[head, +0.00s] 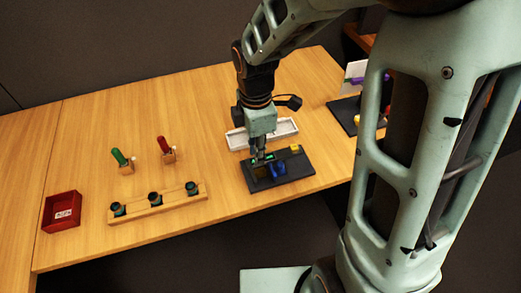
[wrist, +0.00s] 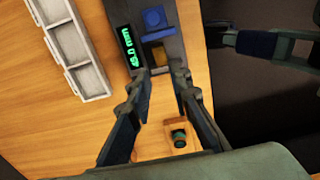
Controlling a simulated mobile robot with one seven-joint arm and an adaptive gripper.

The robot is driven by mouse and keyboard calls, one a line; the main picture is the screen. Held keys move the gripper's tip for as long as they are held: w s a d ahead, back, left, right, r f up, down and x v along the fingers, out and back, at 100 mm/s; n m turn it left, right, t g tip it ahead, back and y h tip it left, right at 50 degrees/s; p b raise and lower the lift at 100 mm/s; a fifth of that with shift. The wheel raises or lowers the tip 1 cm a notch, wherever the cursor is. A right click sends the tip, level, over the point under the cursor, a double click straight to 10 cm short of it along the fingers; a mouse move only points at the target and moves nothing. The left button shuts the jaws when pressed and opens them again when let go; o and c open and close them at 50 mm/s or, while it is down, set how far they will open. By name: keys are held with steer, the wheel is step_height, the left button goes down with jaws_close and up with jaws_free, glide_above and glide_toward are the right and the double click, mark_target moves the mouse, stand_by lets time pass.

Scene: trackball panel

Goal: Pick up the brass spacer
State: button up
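A dark panel (head: 297,172) lies near the table's front edge, with a green lit display, a blue part (head: 278,170) and a small yellow block (head: 295,148) at its back right. In the wrist view, a dull brass-coloured patch (wrist: 158,57) shows on the panel beside the display (wrist: 127,46), below the blue part (wrist: 154,18). I cannot tell whether this patch or the yellow block is the brass spacer. My gripper (wrist: 162,72) is open and empty, pointing down over the panel's left part, its fingertips either side of the patch's lower end. Its height above the panel is unclear.
A white compartment tray (head: 237,143) lies behind the panel. At left are a wooden rail (head: 180,201) with sockets, green (head: 119,157) and red (head: 164,144) handles in wooden blocks, and a red box (head: 62,212). Another dark stand (head: 343,113) is at right.

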mark_target(260, 171)
step_height(260, 171, down, 2)
steer(key=shift+f, duration=0.2)
steer(key=f, duration=0.5)
steer(key=shift+d+f, duration=0.35)
jaws_close()
